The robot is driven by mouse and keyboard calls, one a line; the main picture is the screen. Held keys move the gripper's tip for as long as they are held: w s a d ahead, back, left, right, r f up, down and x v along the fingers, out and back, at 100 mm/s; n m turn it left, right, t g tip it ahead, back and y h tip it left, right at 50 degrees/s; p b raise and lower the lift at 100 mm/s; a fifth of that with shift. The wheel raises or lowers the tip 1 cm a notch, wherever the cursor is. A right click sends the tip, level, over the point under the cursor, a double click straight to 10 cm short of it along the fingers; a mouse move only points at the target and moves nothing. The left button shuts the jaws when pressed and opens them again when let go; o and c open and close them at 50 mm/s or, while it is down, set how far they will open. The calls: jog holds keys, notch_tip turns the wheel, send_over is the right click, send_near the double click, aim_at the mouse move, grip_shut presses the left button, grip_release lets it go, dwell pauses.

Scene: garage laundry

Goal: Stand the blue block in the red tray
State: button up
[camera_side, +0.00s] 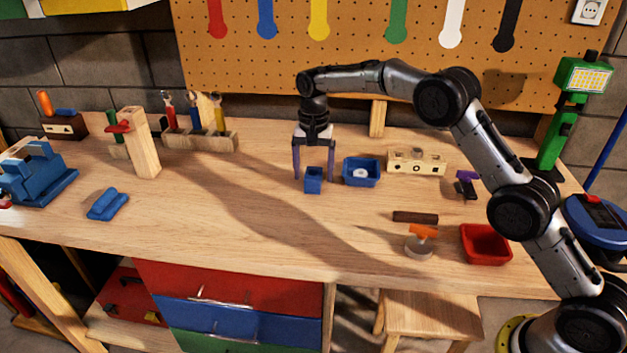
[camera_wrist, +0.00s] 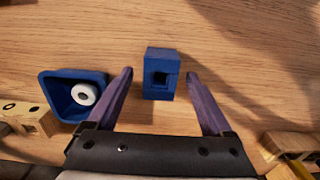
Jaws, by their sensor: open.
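The blue block (camera_side: 313,181) stands on the wooden workbench, left of a blue tray. In the wrist view the blue block (camera_wrist: 160,74) has a square hole in its face and sits between the fingers, nearer their tips. My gripper (camera_side: 314,178) points down over the block, with one finger on each side. In the wrist view my gripper (camera_wrist: 160,73) is open, with gaps between the block and both fingers. The red tray (camera_side: 486,244) is at the bench's front right and looks empty.
A blue tray (camera_side: 361,172) holding a white ring stands close right of the block. A wooden block with holes (camera_side: 416,161) is beyond it. The front middle of the bench is clear.

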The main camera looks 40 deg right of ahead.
jog(key=shift+f, duration=0.65)
grip_shut()
jog(key=shift+r, duration=0.1)
jog(key=shift+r, duration=0.5)
notch_tip(320, 180, up, 2)
jog(key=shift+r, duration=0.15)
jog(key=s+d+r, duration=0.1)
jog(key=s+r, duration=0.8)
jog(key=s, duration=0.5)
jog(key=shift+r, duration=0.3)
